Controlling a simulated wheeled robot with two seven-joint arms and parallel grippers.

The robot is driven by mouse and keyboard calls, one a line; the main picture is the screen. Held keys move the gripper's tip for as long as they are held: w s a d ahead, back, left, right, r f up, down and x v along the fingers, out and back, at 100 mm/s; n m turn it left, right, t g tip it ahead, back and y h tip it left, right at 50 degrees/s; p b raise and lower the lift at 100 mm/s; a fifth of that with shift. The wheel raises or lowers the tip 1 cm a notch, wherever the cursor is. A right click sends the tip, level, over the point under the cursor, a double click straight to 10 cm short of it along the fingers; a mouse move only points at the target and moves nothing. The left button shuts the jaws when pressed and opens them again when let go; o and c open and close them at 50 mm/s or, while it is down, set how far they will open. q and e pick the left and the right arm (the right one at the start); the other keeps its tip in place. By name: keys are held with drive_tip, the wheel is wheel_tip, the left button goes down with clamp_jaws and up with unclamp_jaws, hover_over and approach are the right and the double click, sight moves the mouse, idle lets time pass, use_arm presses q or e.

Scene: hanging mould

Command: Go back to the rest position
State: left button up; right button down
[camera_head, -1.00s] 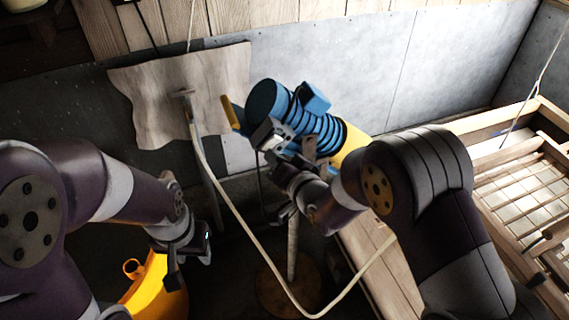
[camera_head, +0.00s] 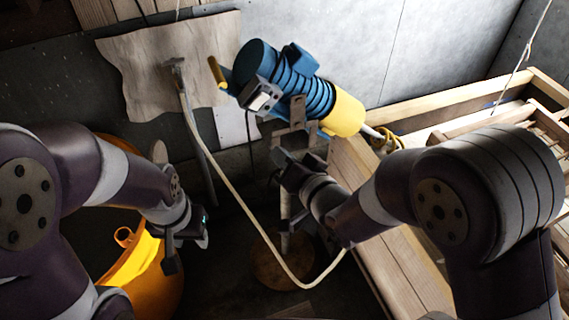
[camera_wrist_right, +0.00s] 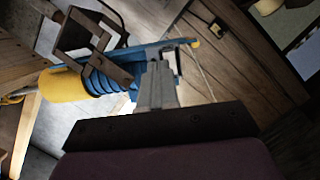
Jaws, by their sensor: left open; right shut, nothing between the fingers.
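My left gripper (camera_head: 186,252) is open and empty at the lower left in the head view, in front of a yellow container. My right gripper (camera_head: 284,160) is shut with nothing held, just below a blue and yellow cylindrical tool (camera_head: 298,88). In the right wrist view the shut fingers (camera_wrist_right: 160,80) point up the picture, and the tool (camera_wrist_right: 82,80) lies beyond and to the left. I cannot tell whether the fingers touch its bracket.
The yellow container (camera_head: 150,275) stands low at the left. A wavy-edged board (camera_head: 165,60) hangs on the wall, with a pale hose (camera_head: 225,180) looping down from it. A wooden frame (camera_head: 455,105) fills the right side.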

drive_tip(key=s+d+f+n+g+h, duration=0.4)
drive_tip(key=s+d+f+g+h, duration=0.3)
drive_tip(key=f, duration=0.3)
use_arm(q)
drive_tip(key=shift+s+d, duration=0.1)
drive_tip(key=shift+s, duration=0.1)
use_arm(e)
drive_tip(key=s+d+r+m+g+h, duration=0.1)
drive_tip(key=s+d+r+g, duration=0.1)
drive_tip(key=s+d+g, duration=0.2)
drive_tip(key=s+d, duration=0.3)
drive_tip(key=d, duration=0.4)
drive_tip(key=shift+d+m+g, duration=0.25)
drive_tip(key=shift+m+g, duration=0.05)
drive_tip(key=shift+g, duration=0.1)
use_arm(q)
drive_tip(key=shift+s, duration=0.1)
